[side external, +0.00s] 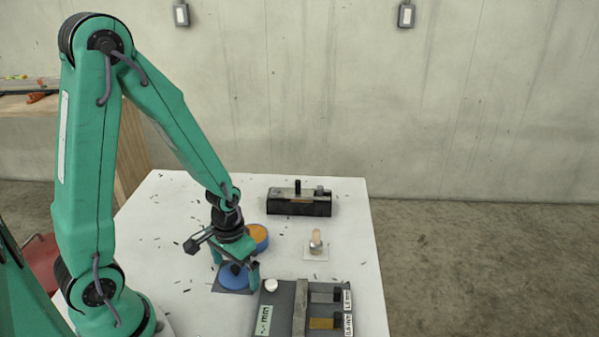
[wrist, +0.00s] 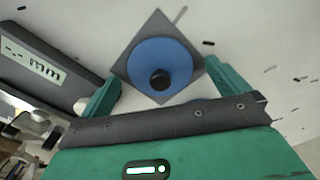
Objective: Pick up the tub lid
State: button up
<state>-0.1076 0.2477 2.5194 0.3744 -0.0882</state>
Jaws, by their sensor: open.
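The tub lid (side external: 234,278) is a blue disc with a dark knob, lying on a dark grey square pad on the white table. My gripper (side external: 237,274) is open and empty, pointing down over the lid. In the wrist view the green fingers of my gripper (wrist: 160,78) stand to the left and right of the lid's near part, with clear gaps. The round blue tub (side external: 264,243), with an orange top, stands just behind my gripper and is partly hidden by it.
A grey gauge block with an "mm" display (wrist: 30,62) stands close beside the left finger; this block (side external: 275,306) is at the table's front. A wooden peg (side external: 316,238) stands on a pale square to the right. A black block (side external: 298,208) is at the back.

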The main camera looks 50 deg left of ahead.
aim_at(235, 267)
jog(key=c, duration=1.1)
jog(key=shift+o, duration=0.2)
jog(key=shift+r, duration=0.15)
jog(key=shift+r, duration=1.35)
jog(key=s+d+r, duration=0.5)
jog(key=d+r, duration=0.3)
jog(key=d, duration=0.2)
jog(key=shift+d, duration=0.3)
jog(key=shift+w, duration=0.15)
